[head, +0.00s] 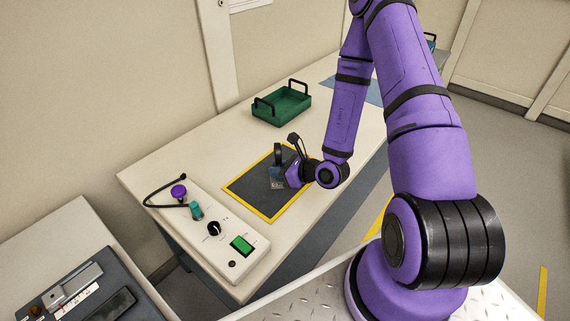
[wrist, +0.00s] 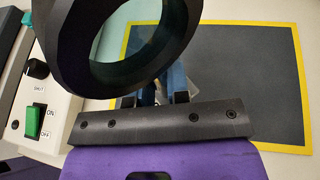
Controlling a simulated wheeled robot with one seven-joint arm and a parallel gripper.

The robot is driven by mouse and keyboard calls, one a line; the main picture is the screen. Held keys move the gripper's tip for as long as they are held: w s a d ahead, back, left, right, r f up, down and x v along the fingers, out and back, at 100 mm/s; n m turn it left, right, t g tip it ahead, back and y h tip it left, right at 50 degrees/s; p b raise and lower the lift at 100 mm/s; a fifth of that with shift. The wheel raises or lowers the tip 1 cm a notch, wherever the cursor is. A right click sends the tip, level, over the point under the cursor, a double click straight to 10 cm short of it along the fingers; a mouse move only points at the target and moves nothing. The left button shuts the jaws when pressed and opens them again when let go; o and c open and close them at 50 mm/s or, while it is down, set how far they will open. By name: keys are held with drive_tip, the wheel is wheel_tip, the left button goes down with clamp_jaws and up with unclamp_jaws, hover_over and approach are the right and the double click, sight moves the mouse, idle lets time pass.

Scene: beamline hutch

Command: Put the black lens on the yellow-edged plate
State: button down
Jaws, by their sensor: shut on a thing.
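The black lens (head: 277,153) stands as an upright dark ring above the dark plate with a yellow edge (head: 240,190) in the head view. In the wrist view the lens (wrist: 72,55) fills the upper left, close to the camera. My gripper (head: 281,173) is shut on the lens's lower part, over the plate's upper middle. In the wrist view the gripper (wrist: 160,92) is partly hidden behind the ring. The plate (wrist: 245,70) lies behind it, mostly to the right. I cannot tell whether the lens's base touches the plate.
A control panel (head: 205,235) with knobs, a green switch and a black cable lies left of the plate. A green tray (head: 282,105) with black handles stands farther back. A blue mat (head: 358,90) lies at the back. The bench between tray and plate is clear.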

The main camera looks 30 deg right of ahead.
drive_tip(key=w+d, duration=0.6)
drive_tip(key=w+d+f, duration=0.1)
drive_tip(key=w+d, duration=0.2)
drive_tip(key=d, duration=0.1)
drive_tip(key=shift+w+f, duration=0.1)
drive_tip(key=shift+w, duration=0.15)
drive_tip(key=shift+d+f, duration=0.15)
drive_tip(key=shift+f, duration=1.6)
drive_tip(key=shift+f, duration=0.1)
drive_tip(key=c, duration=1.1)
unclamp_jaws()
